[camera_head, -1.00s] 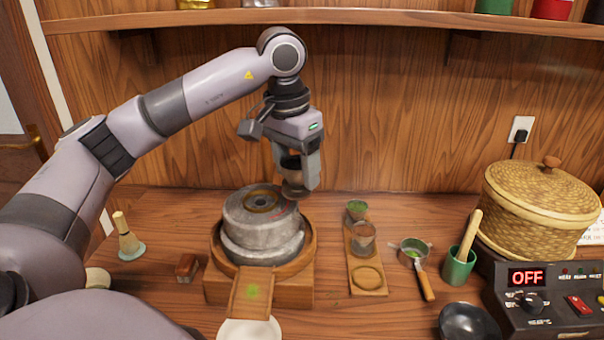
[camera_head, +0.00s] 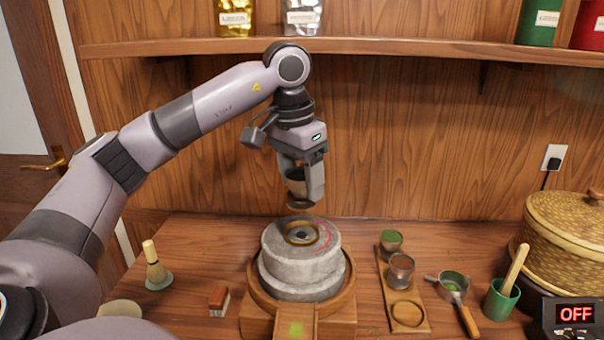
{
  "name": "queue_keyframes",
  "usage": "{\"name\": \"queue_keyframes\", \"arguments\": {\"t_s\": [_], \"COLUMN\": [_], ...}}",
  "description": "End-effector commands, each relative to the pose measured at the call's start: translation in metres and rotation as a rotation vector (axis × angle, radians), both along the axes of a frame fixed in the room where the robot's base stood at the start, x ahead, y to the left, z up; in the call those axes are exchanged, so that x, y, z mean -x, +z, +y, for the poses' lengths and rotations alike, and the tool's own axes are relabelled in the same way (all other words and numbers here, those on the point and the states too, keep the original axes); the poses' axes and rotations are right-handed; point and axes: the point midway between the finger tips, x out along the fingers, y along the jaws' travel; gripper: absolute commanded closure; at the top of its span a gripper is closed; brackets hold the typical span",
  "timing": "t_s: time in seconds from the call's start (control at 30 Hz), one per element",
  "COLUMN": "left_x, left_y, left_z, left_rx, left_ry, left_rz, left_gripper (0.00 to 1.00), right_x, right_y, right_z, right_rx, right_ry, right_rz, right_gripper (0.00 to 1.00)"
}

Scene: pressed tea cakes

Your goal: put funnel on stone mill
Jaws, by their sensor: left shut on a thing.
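The grey stone mill (camera_head: 300,268) stands in a round wooden tray on a wooden base, with a brass-coloured ring (camera_head: 302,234) around the dark hole in its top. My left gripper (camera_head: 304,190) points down above and slightly behind the mill. It is shut on a dark grey, cup-like piece (camera_head: 296,186) that looks like the funnel. The fingers partly cover this piece. Its lower end shows as a rounded rim, and a gap shows between it and the mill top. My right gripper is not in view.
A shelf (camera_head: 400,51) runs above.

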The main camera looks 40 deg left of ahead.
Motion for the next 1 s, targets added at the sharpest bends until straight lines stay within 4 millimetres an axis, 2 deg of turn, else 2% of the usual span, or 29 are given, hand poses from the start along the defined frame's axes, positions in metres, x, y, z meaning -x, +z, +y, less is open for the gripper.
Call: {"name": "queue_keyframes", "arguments": {"t_s": [0.1,0.2,0.43,0.63,1.0], "left_x": [0.001,0.001,0.0,0.0,0.0], "left_y": [-0.014,-0.029,-0.051,-0.058,-0.058], "left_z": [0.001,0.0,0.0,0.0,0.0], "left_rx": [-0.001,-0.001,0.0,0.0,0.0], "left_ry": [0.001,0.001,0.001,0.001,0.001], "left_rz": [0.002,0.001,-0.001,-0.001,-0.001], "left_gripper": [0.75,0.75,0.75,0.75,0.75], "right_x": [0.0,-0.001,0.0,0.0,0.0], "right_y": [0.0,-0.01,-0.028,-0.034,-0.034], "right_z": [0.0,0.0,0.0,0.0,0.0], "right_rx": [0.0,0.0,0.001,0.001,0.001], "right_ry": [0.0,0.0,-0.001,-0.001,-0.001], "right_rz": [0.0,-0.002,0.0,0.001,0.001], "right_gripper": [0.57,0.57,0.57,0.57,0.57]}}
